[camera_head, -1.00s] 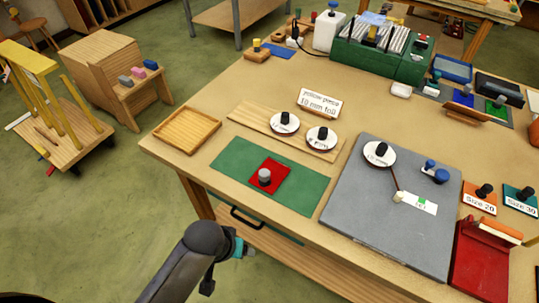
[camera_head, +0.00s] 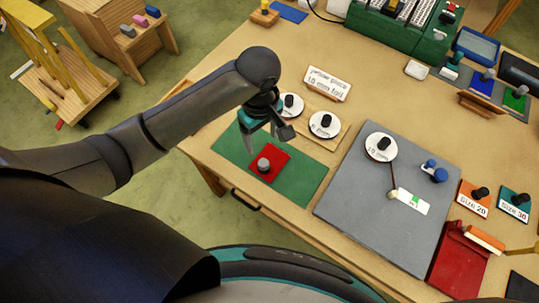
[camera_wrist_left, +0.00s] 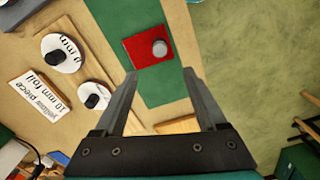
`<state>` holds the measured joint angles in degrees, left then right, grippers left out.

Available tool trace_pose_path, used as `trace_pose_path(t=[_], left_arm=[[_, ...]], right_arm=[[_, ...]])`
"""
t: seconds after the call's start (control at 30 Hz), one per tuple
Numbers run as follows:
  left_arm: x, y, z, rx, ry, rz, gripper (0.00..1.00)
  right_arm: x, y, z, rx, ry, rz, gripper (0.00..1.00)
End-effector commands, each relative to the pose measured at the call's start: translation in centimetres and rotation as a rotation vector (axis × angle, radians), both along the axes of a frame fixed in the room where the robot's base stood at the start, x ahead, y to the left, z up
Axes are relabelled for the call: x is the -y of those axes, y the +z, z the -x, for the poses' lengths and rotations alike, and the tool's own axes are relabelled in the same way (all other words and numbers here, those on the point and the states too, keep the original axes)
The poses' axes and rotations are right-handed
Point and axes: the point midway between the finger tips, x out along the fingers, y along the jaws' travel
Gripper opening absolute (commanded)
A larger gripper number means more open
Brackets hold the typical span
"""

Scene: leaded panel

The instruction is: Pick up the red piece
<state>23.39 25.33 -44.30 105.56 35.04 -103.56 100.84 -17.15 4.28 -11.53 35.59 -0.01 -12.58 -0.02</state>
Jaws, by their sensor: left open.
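The red piece (camera_head: 268,163) is a flat red square with a grey round knob on top. It lies on the green mat (camera_head: 305,182) near the table's front left edge. In the left wrist view the red piece (camera_wrist_left: 148,47) lies ahead of the fingertips, a little left of the middle. My left gripper (camera_head: 264,136) is open and empty. It hangs above the far side of the mat, pointing down, apart from the red piece. The left gripper (camera_wrist_left: 160,78) also shows its two spread fingers in the wrist view. My right gripper is not in view.
Black-knobbed white discs (camera_head: 325,124) stand on a wooden strip behind the mat, by a "yellow piece 10 mm foil" sign (camera_head: 327,83). A grey board (camera_head: 350,208) with another disc lies to the right. A wooden tray (camera_wrist_left: 178,125) is partly hidden by my arm.

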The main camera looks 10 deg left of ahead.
Motion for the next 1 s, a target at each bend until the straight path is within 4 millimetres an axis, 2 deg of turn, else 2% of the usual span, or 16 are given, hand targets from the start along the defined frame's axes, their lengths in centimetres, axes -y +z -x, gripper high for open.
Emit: trace_pose_path(t=[0.1,0.3,0.4,0.63,0.9,1.0], left_arm=[[-0.1,-2.9,0.1,-0.005,0.0,-0.004,0.74],[0.0,-6.8,0.1,-0.002,0.0,-0.001,0.74],[0.0,-8.0,0.0,-0.001,-0.001,-0.001,0.74],[0.1,-9.4,0.1,0.001,-0.003,0.001,0.74],[0.2,-13.0,0.1,0.0,-0.002,0.0,0.74],[0.2,-13.7,0.1,0.001,-0.002,0.0,0.74]], right_arm=[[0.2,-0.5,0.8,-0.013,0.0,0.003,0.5],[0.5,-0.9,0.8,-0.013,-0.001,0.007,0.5],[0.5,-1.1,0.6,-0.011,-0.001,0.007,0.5],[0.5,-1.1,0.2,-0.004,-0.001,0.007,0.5],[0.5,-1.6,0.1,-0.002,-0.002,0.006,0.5],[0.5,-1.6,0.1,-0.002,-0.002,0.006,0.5]])
